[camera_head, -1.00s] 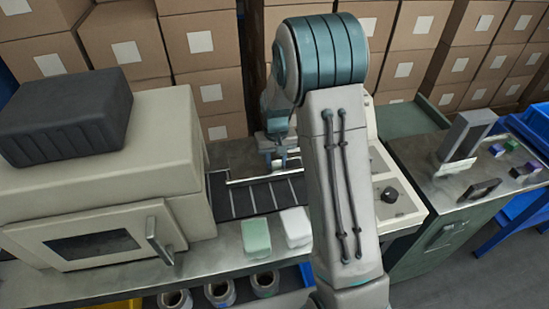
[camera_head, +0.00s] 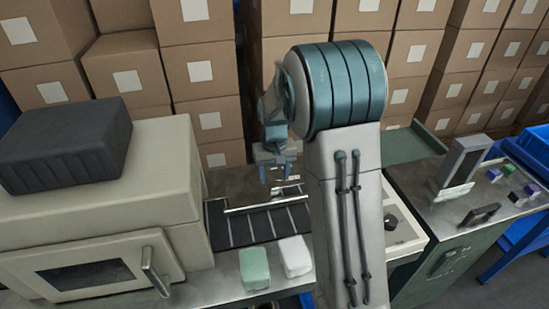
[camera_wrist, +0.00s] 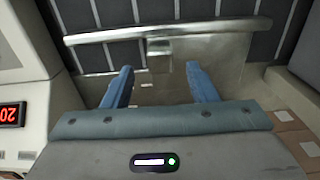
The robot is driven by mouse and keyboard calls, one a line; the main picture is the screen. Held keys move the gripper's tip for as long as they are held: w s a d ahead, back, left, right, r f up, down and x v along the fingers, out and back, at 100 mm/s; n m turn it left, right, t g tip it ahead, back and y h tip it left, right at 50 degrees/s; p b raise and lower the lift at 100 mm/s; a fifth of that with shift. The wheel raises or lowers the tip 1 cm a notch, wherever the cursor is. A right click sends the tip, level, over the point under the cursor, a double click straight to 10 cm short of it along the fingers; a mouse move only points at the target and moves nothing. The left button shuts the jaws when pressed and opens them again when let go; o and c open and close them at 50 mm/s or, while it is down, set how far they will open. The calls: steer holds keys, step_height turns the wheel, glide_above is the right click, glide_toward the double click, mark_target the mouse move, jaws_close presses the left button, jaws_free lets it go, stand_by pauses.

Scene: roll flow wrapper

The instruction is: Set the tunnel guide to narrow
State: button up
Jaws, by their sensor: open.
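A bright metal guide rail (camera_wrist: 165,32) crosses the dark slatted conveyor bed in the wrist view. A small metal block (camera_wrist: 158,48) sits at the rail's middle, on its near side. In the head view the rail (camera_head: 250,207) lies along the far side of the conveyor bed. My gripper (camera_wrist: 158,70) is open and empty, with its two blue fingers pointing at the rail and the block lying ahead, between their lines. In the head view my gripper (camera_head: 277,180) is behind the rail. I cannot tell its exact height, and my arm hides part of the machine's right side.
A beige cabinet (camera_head: 190,245) with a black block (camera_head: 65,145) on top stands left. A green block (camera_head: 254,268) and a white block (camera_head: 294,256) sit at the conveyor's front. A red display (camera_wrist: 12,114) shows at left in the wrist view. Stacked cartons (camera_head: 290,60) stand behind.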

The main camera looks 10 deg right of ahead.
step_height(320, 180, up, 8)
steer(key=shift+f, duration=0.25)
stand_by(0.4)
steer(key=s+r+t, duration=0.1)
steer(key=s, duration=1.1)
steer(key=s+r+t, duration=0.1)
steer(key=s+r, duration=0.1)
steer(key=s, duration=1)
steer(key=shift+r+t, duration=0.3)
steer(key=shift+t, duration=0.1)
steer(key=c, duration=0.4)
steer(key=shift+o, duration=0.2)
steer(key=shift+s, duration=0.1)
